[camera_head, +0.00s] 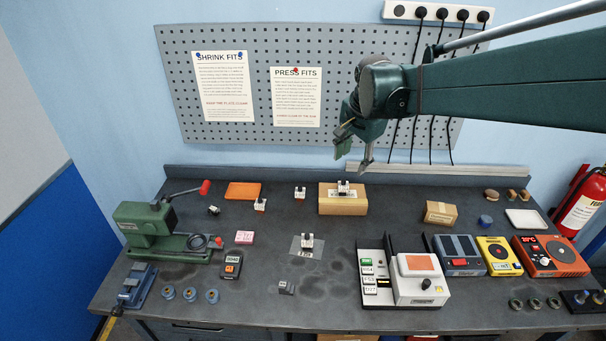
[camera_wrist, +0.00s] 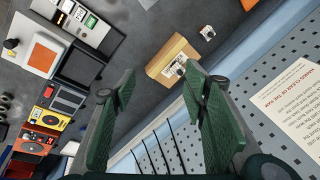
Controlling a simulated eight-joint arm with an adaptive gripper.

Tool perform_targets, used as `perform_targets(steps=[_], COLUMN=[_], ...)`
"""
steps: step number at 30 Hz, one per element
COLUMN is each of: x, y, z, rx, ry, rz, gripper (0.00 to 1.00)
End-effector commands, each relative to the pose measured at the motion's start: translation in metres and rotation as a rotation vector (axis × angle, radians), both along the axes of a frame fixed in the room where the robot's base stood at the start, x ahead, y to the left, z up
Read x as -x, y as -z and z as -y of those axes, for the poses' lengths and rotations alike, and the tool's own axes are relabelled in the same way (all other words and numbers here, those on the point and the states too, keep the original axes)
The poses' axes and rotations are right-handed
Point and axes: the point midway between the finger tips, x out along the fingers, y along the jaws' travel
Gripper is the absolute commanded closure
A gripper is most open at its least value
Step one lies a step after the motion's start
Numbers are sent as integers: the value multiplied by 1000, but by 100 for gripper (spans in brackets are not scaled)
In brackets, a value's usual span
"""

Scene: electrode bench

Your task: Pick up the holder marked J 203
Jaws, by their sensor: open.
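Several small white-and-black holders stand on the bench; none of their marks is clear enough for me to read as J 203. One holder (camera_head: 344,187) sits on a brown box (camera_head: 343,204); others are a holder (camera_head: 300,192) left of the box, a holder (camera_head: 260,205) by the orange mat, and a holder (camera_head: 307,241) on a clear sheet. Darker small pieces lie at the left (camera_head: 213,210) and front (camera_head: 286,287). My gripper (camera_head: 354,157) is open and empty, high above the back of the bench. In the wrist view its green fingers (camera_wrist: 160,78) are spread, with the box (camera_wrist: 166,54) beyond.
A green press (camera_head: 150,228) stands at the left. A labelled rack (camera_head: 371,290) and white unit (camera_head: 416,285) stand at the front middle, with a blue device (camera_head: 460,255), a yellow device (camera_head: 499,256) and an orange hotplate (camera_head: 550,256) right. The pegboard (camera_head: 260,130) is behind.

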Motion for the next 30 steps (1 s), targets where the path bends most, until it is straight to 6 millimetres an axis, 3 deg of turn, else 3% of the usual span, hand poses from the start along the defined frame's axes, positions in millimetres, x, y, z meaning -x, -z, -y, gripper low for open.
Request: perform_targets(steps=[14, 30], x=[-79, -155], y=[47, 123], z=[-42, -95], rx=[-46, -73], ry=[194, 421], rz=[-87, -180], gripper=[56, 56])
